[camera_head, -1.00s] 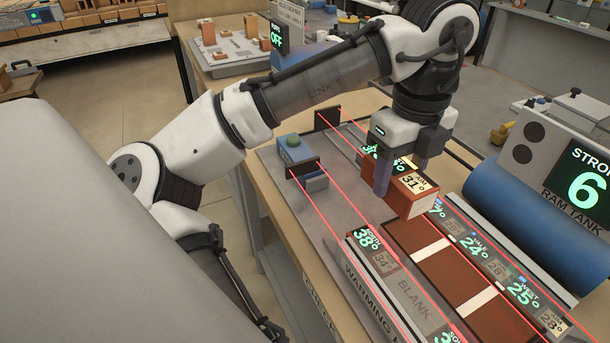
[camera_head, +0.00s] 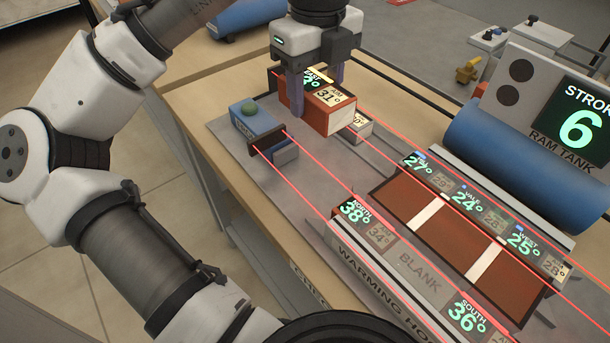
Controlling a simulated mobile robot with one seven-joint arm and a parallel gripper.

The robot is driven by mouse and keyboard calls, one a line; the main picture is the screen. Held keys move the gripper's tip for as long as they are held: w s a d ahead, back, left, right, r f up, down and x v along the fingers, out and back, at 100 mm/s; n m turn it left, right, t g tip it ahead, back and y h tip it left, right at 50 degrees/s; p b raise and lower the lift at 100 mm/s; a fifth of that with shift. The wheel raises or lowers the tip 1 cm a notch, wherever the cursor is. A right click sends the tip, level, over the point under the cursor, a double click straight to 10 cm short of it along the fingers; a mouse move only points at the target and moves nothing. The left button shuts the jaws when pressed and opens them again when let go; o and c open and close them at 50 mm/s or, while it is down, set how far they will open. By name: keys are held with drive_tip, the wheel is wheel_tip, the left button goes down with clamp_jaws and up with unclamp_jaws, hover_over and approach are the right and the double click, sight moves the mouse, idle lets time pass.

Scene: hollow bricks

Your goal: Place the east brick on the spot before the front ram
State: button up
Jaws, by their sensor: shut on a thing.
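My gripper (camera_head: 318,90) is shut on an orange-red brick (camera_head: 329,117). The brick's top carries a dark display, partly covered by a finger, and a pale "AIM 31°" label; its name is only partly readable. The gripper holds it near the far left end of the grey bench plate, right of a blue ram (camera_head: 252,118) with a green button and a dark pusher plate (camera_head: 266,143). Red lines run from this ram toward the near row. I cannot tell the brick's exact height above the plate. The other ram is largely hidden behind the brick and gripper.
The near row holds the North 38° block (camera_head: 355,209), a BLANK section (camera_head: 420,262) and the South 36° block (camera_head: 467,318). Beyond lie reddish-brown slots (camera_head: 402,200) and a row of displays (camera_head: 467,200). A blue ram tank (camera_head: 530,165) stands at right. Bare plate lies before the blue ram.

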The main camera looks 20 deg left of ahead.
sight(313, 187)
wheel_tip(313, 187, down, 18)
drive_tip(key=shift+f+b, duration=0.1)
drive_tip(key=shift+b, duration=0.4)
drive_tip(key=shift+f, duration=0.2)
drive_tip(key=o, duration=1.3)
drive_tip(key=shift+o, duration=0.2)
drive_tip(key=shift+r, duration=0.1)
wheel_tip(313, 187, up, 12)
drive_tip(key=shift+r+p, duration=0.15)
drive_tip(key=shift+p, duration=0.2)
